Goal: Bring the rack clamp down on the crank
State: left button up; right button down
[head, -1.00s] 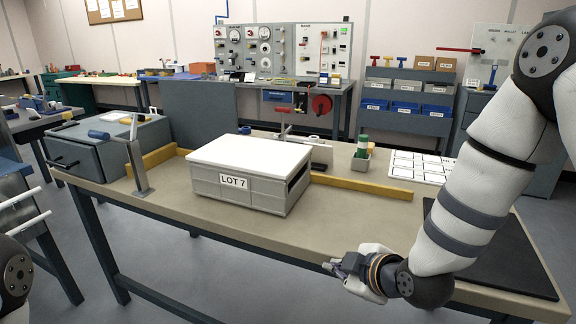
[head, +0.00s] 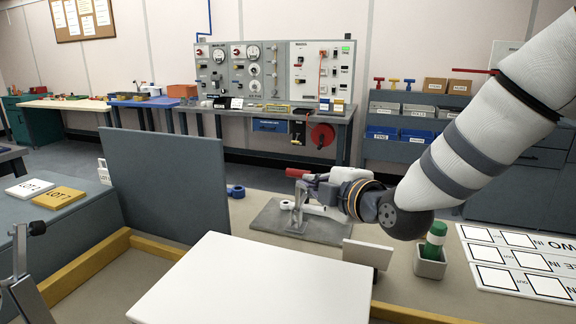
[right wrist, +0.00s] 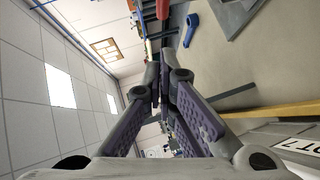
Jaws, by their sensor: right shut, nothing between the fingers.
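The rack clamp (head: 298,204) stands on a grey base plate (head: 265,222) behind the white-topped box. Its lever ends in a red grip (head: 298,172), beside the fingertips of my right gripper. A pale metal arm (head: 316,209) low at the clamp may be the crank; I cannot tell for sure. My right gripper (head: 312,184) is shut and empty, at the height of the lever. In the right wrist view its fingers (right wrist: 156,78) are together, with a red piece (right wrist: 148,48) just beyond them. Whether they touch the lever is unclear.
The white-topped box (head: 235,285) fills the near middle. A dark upright panel (head: 165,180) stands to the left. A small pale plate (head: 367,254) and a cup with a green bottle (head: 431,262) are to the right. Yellow rails (head: 90,270) edge the work area.

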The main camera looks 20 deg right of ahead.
pick_arm(q)
jog(key=shift+g, duration=0.6)
jog(key=s+f+b, duration=0.1)
jog(key=s, duration=0.1)
jog(key=s+f+b, duration=0.1)
jog(key=shift+s+f, duration=0.35)
jog(key=shift+s, duration=0.05)
pick_arm(e)
jog(key=d+x, duration=0.2)
jog(key=x, duration=0.9)
jog(key=shift+w+d+f, duration=0.25)
jog(key=shift+w+f, duration=0.15)
jog(key=shift+w, duration=0.1)
